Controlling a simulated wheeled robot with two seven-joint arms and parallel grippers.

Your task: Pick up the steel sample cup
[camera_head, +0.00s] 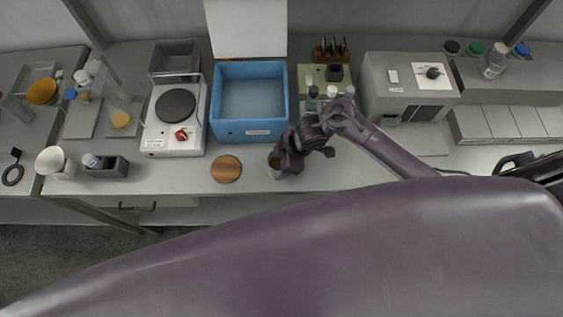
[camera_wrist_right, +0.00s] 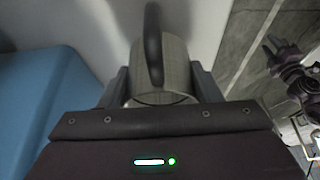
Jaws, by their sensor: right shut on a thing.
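The steel sample cup (camera_head: 275,160) stands at the front of the bench, right of the round copper-coloured disc. My right gripper (camera_head: 283,164) is at it and hides part of it. In the right wrist view the cup (camera_wrist_right: 172,75) sits between the two fingers of my right gripper (camera_wrist_right: 162,88), which is shut on it. A dark curved handle (camera_wrist_right: 153,45) shows on the cup's upper side in that view. I cannot tell whether the cup touches the bench.
The blue bin (camera_head: 248,131) is just behind and left of the cup. The copper-coloured disc (camera_head: 226,169) lies left of it. A hotplate (camera_head: 175,137) stands further left, and a grey machine (camera_head: 408,75) at the right. Bench space (camera_head: 345,172) right of my gripper is clear.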

